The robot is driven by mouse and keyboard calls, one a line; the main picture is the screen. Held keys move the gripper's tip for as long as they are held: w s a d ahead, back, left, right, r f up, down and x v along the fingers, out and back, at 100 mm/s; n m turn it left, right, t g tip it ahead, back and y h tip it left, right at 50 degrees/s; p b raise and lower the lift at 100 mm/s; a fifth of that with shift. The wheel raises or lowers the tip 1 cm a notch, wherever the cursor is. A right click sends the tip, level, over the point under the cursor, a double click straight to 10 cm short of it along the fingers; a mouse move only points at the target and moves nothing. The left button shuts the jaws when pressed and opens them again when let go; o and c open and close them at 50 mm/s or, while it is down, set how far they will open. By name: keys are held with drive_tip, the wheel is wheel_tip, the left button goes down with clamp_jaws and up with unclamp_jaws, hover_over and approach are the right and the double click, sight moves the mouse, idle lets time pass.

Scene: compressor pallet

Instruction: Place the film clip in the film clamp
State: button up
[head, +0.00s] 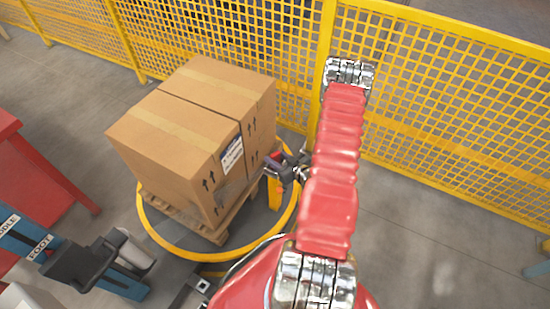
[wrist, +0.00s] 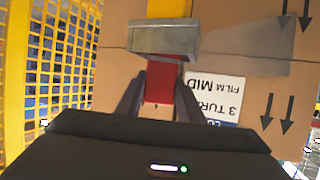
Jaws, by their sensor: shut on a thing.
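My gripper (head: 280,165) is beside the right face of the boxes, partly behind my red arm in the head view. In the wrist view its two dark fingers (wrist: 158,95) are shut on a red piece, which looks like the film clip (wrist: 160,82). A grey block, which looks like the film clamp (wrist: 165,40), sits on the end of a yellow post (wrist: 168,8) straight ahead of the fingers. The red piece reaches the block's near edge; I cannot tell whether it is inside. A greyish film strip (wrist: 240,52) runs right from the block across the carton.
Cardboard boxes (head: 195,130) stand on a wooden pallet (head: 207,229) inside a yellow ring (head: 165,247). A yellow mesh fence (head: 440,90) runs behind. A printed label (wrist: 222,95) is close to the fingers. Bare floor (head: 430,250) lies at the right.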

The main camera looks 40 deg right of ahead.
drive_tip(key=o, duration=1.1)
drive_tip(key=shift+r, duration=0.1)
drive_tip(key=v, duration=1.2)
drive_tip(key=shift+d, duration=0.1)
